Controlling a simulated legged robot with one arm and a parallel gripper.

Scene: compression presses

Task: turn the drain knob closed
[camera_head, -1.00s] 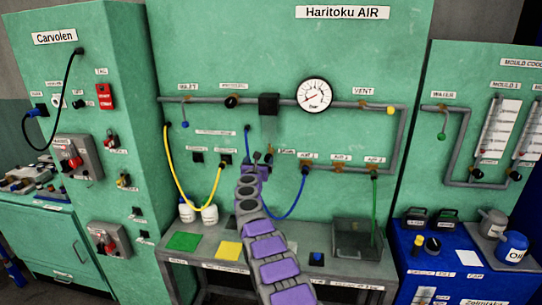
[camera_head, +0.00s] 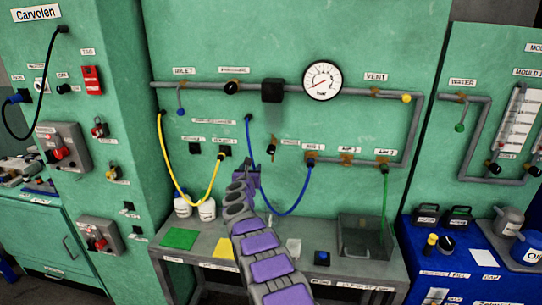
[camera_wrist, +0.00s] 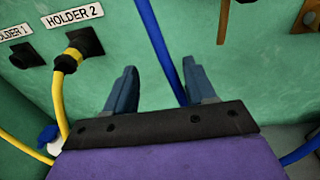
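The drain knob (camera_head: 271,148) is a small dark knob beside its label, below the pressure gauge's pipe on the green panel. My gripper (camera_head: 247,176) is below and left of it, apart from it. In the wrist view, my gripper (camera_wrist: 160,68) has its two blue-grey fingers spread wide, with nothing held. A blue hose (camera_wrist: 160,45) passes behind the gap between them. A brown-orange rod (camera_wrist: 224,35) hangs at the upper right, outside the right finger; I cannot tell if it belongs to the drain.
A yellow hose (camera_head: 178,178) loops at the left near the plug holders. Another view of the blue hose (camera_head: 290,212) hangs right of my arm. A bench (camera_head: 215,240) with bottles and a dark bin (camera_head: 365,238) stands below. Pipes with valves cross the panel above.

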